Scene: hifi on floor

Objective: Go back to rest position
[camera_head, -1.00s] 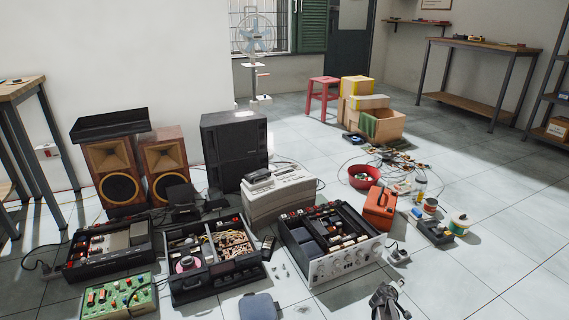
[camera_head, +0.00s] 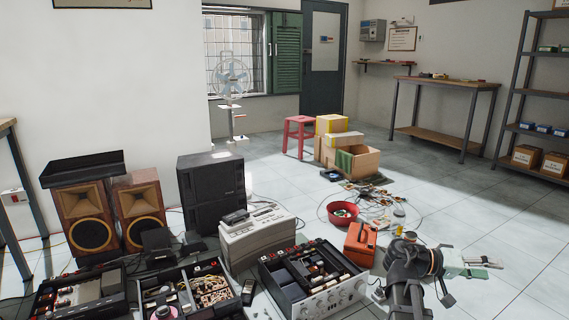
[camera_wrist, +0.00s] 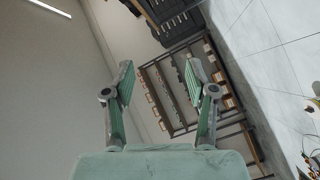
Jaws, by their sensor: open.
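My gripper (camera_head: 492,262) is at the lower right of the head view, raised above the tiled floor and pointing right. In the wrist view, its two green-padded fingers (camera_wrist: 160,82) stand wide apart with nothing between them. Beyond them that view shows wall, shelving and floor, tilted. My dark arm hides part of the floor just right of the orange box (camera_head: 360,244).
Opened electronic units, including a silver-fronted one (camera_head: 318,280), crowd the floor to the left of my arm. A red bowl (camera_head: 342,213) and loose cables lie behind. A workbench (camera_head: 447,82) and metal shelf (camera_head: 515,105) stand farther back. The right floor is clear.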

